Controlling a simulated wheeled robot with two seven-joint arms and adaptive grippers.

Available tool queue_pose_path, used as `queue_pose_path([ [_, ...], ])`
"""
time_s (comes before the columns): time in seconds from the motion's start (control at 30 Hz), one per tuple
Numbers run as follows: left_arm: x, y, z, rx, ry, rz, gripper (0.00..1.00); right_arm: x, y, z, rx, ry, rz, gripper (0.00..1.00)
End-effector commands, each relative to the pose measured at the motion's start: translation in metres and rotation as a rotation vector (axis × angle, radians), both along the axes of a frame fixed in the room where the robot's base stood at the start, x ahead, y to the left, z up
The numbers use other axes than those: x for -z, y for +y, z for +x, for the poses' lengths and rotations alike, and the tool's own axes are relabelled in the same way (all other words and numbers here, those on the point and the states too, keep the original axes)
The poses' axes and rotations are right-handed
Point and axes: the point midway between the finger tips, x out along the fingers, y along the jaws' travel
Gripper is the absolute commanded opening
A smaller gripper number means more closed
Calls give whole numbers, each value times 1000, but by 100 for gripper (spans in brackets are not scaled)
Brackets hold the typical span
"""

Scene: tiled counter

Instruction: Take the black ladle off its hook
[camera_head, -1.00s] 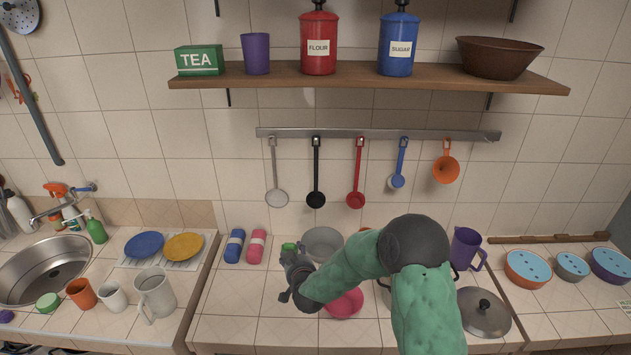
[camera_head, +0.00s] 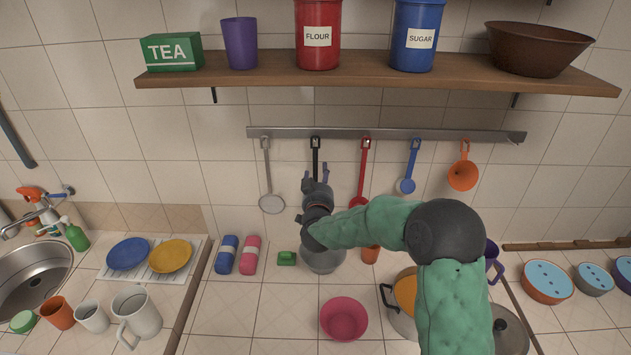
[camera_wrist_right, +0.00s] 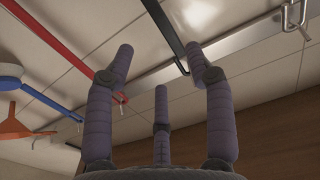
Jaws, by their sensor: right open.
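The black ladle (camera_head: 315,153) hangs from the metal rail on the wall, between the grey and red utensils. Its upper handle shows in the head view; its bowl is hidden behind my right gripper (camera_head: 316,179). That gripper is open and empty, in front of the ladle's lower part. In the right wrist view the black handle (camera_wrist_right: 166,28) runs up toward the rail, beyond and between the spread fingers (camera_wrist_right: 160,62). I cannot tell whether any finger touches it. My left gripper is not in view.
On the rail (camera_head: 390,133) hang a grey skimmer (camera_head: 271,203), a red ladle (camera_head: 364,165), a blue ladle (camera_head: 408,184) and an orange funnel (camera_head: 462,176). A wooden shelf (camera_head: 380,77) is above. A grey bowl (camera_head: 322,262) and pink bowl (camera_head: 343,318) stand on the counter below.

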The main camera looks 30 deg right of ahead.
Motion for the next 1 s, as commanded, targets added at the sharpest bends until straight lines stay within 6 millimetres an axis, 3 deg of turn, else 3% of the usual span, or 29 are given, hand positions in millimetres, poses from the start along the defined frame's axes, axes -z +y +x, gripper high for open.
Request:
queue_pose_path([
  [0.2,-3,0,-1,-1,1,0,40,0,-17,28,1,-1,-1,54],
  [1.0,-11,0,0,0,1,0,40,3,-46,86,0,-1,0,54],
])
